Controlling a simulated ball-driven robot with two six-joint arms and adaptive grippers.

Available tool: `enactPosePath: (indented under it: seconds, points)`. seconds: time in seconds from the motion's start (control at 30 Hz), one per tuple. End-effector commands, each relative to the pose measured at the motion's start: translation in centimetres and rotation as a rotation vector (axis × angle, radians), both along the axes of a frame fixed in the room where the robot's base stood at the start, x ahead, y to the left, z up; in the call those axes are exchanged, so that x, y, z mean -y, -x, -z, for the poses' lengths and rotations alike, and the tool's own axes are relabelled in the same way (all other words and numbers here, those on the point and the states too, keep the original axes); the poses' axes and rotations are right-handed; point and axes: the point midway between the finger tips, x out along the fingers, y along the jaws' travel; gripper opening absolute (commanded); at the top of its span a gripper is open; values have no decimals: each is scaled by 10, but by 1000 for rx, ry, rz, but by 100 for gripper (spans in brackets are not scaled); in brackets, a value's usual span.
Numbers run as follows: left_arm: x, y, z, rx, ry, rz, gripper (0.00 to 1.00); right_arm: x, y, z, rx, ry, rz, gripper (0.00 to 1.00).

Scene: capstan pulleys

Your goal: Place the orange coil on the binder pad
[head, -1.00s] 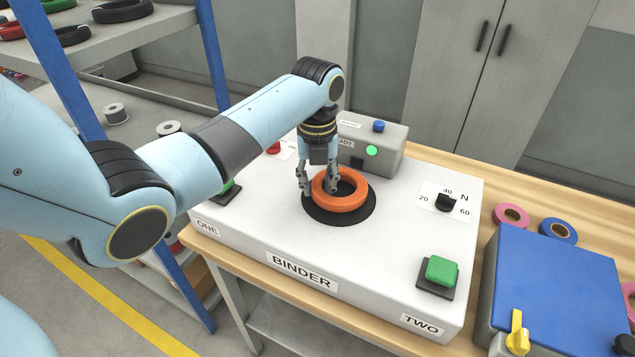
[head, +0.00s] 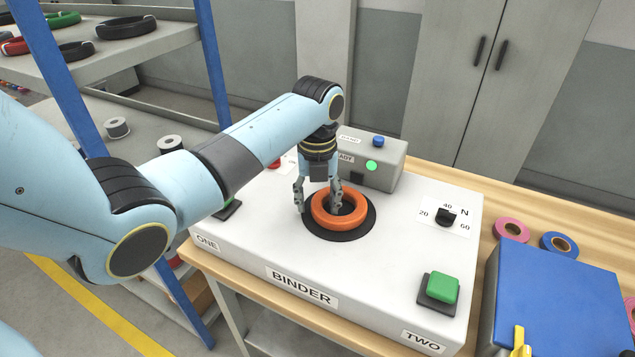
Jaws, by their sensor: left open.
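The orange coil (head: 339,219) lies flat on the round black pad (head: 368,226) on top of the white binder (head: 270,244). My left gripper (head: 318,200) is at the coil's left rear edge. It is open, one finger outside the ring on the left and the other over the ring's hole. Whether the fingers touch the coil I cannot tell. My right gripper is not in view.
The binder carries a green button (head: 442,288), a black dial (head: 445,217) and a grey box (head: 375,165) with a lit green lamp. A blue-lidded box (head: 560,295) and tape rolls (head: 512,230) are at the right. A shelf with coils (head: 126,27) is at the left.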

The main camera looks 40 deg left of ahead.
Motion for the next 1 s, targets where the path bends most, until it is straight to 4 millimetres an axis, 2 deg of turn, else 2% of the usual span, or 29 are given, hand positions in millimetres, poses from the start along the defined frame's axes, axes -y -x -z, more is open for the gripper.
enactPosePath:
  seconds: [0.3, 0.5, 0.7, 1.0]
  points:
    - [-1, -2, -66, 8, -2, 1, 49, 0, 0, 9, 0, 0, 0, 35]
    - [-1, -1, -101, 5, -1, 1, 49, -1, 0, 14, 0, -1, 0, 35]
    - [-1, 0, -115, 2, -1, -1, 49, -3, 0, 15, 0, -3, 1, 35]
    - [0, 0, -115, 1, 0, 0, 49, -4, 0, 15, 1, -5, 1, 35]
